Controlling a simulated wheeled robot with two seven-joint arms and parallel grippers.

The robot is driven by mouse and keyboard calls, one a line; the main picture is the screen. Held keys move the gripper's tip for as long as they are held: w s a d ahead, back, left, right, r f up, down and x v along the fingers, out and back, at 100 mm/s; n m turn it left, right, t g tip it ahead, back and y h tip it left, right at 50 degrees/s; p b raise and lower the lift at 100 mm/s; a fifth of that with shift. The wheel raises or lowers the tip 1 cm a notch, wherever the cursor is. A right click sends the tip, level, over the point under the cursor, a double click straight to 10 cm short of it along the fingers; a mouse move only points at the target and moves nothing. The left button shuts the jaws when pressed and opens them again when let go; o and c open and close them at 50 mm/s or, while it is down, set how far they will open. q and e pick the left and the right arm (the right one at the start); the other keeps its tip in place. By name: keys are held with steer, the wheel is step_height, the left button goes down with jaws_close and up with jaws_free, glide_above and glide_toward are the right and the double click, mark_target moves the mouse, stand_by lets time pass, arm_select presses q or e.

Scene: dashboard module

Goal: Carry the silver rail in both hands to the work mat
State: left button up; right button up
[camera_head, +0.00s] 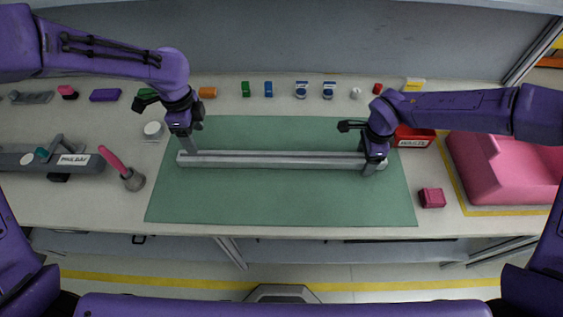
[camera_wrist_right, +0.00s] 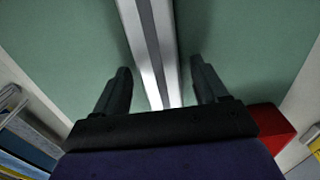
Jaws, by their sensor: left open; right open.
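The silver rail (camera_head: 275,160) lies lengthwise across the green work mat (camera_head: 280,205), in the upper half of the mat. My left gripper (camera_head: 190,150) is open at the rail's left end. My right gripper (camera_head: 370,168) is open at the rail's right end. In the right wrist view the rail (camera_wrist_right: 150,45) runs between the two spread fingers of my right gripper (camera_wrist_right: 160,90), with a gap on each side. The left fingers are too small to tell whether they touch the rail.
A pink block (camera_head: 432,198) sits right of the mat, near a large pink part (camera_head: 500,170) and a red bin (camera_head: 414,137). Several small coloured items line the back. The mat's front half is clear.

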steer(key=shift+w+r, duration=0.1)
steer(key=shift+r, duration=0.05)
arm_select(q)
step_height(320, 180, up, 3)
steer(key=shift+f, duration=0.2)
arm_select(e)
step_height(320, 180, up, 12)
steer(key=shift+f, duration=0.2)
